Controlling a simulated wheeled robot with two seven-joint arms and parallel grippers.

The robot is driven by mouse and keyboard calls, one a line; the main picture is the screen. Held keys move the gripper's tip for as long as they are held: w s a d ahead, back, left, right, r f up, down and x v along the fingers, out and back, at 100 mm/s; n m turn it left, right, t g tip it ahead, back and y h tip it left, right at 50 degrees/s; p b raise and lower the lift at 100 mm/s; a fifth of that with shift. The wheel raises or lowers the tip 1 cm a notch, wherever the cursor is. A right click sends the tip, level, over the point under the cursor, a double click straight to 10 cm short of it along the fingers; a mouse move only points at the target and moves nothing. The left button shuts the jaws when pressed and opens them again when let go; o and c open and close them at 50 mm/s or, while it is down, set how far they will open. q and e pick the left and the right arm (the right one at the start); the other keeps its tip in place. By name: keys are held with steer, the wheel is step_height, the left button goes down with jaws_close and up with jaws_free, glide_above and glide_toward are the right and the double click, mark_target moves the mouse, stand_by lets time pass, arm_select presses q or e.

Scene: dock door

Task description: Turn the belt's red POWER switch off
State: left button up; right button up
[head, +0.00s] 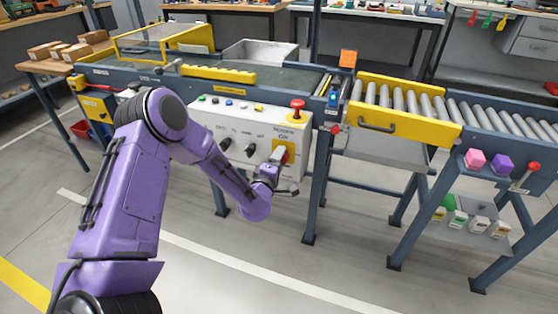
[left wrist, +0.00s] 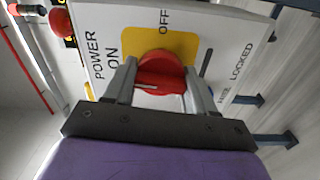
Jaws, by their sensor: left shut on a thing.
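The red POWER switch (left wrist: 160,72) is a round knob on a yellow plate (left wrist: 133,42) in the left wrist view. The white panel around it reads POWER ON on the left, OFF above and LOCKED on the right. A pale line on the knob lies toward the ON side. My left gripper (left wrist: 160,84) is shut on the knob, one finger on each side. In the head view my left gripper (head: 278,157) reaches the lower right of the white control panel (head: 215,118) and hides most of the switch. My right gripper is not in view.
A red mushroom button (head: 297,105) stands on the panel above the switch. More dark knobs (head: 225,144) sit to the left. A roller conveyor with a yellow guard (head: 400,113) is to the right. The floor in front is clear.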

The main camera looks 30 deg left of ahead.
arm_select(q)
steer(key=m, duration=0.4)
steer(key=shift+p, duration=0.3)
steer(key=m, duration=0.4)
steer(key=shift+m, duration=0.4)
steer(key=m, duration=0.4)
steer(key=shift+p, duration=0.3)
steer(key=shift+m, duration=2)
steer(key=o, duration=1)
steer(key=shift+o, duration=0.2)
